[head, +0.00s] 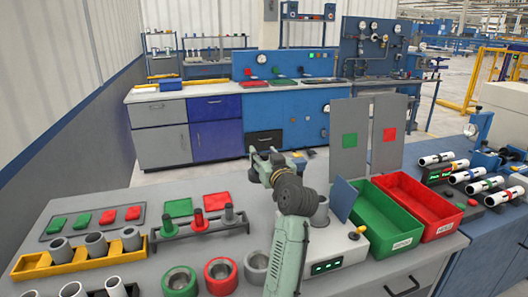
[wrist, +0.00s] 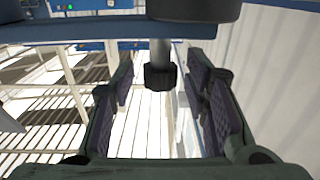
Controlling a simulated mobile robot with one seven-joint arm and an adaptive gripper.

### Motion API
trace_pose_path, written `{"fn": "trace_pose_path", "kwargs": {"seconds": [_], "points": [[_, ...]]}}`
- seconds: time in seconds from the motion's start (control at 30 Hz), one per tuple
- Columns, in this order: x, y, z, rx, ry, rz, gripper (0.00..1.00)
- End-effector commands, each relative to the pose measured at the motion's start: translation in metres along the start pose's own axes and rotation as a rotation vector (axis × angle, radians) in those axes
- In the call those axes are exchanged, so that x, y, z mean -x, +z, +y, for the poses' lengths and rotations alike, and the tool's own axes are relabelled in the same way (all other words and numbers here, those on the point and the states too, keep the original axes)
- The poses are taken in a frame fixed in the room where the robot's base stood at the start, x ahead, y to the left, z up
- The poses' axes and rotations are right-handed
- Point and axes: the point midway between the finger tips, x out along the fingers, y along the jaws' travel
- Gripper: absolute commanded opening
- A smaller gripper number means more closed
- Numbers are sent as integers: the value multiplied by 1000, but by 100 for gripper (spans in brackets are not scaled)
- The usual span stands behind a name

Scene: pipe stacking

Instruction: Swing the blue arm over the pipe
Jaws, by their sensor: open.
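My gripper (head: 268,160) is raised above the grey bench in the head view, its fingers apart. The wrist view shows the open fingers (wrist: 160,105) with dark pads on both sides. In that view a grey rod with a dark knob (wrist: 160,76) shows between them, below a blue bar (wrist: 95,29); I cannot tell whether they touch anything. A tilted blue plate (head: 343,199) stands by a white station with a green display (head: 327,267). A short grey pipe (head: 320,212) stands upright there, partly hidden by my arm. I cannot tell whether the plate is the blue arm.
A green bin (head: 384,238) and a red bin (head: 430,205) stand right of the station. A yellow rack (head: 70,262) with short pipes and green and red rings (head: 221,276) are at the left front. Banded pipes (head: 482,185) lie on the right bench.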

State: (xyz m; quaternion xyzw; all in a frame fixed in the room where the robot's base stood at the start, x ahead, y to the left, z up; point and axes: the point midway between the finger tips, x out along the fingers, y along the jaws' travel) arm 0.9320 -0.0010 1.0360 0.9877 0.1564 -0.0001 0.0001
Motion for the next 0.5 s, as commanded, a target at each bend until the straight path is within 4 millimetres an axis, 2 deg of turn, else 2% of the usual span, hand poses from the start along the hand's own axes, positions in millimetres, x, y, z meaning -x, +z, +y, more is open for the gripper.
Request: {"fn": "trace_pose_path", "kwargs": {"seconds": [0.27, 0.5], "points": [[-2, 0, 0, 0, 0, 1, 42], [-2, 0, 0, 0, 0, 0, 27]]}}
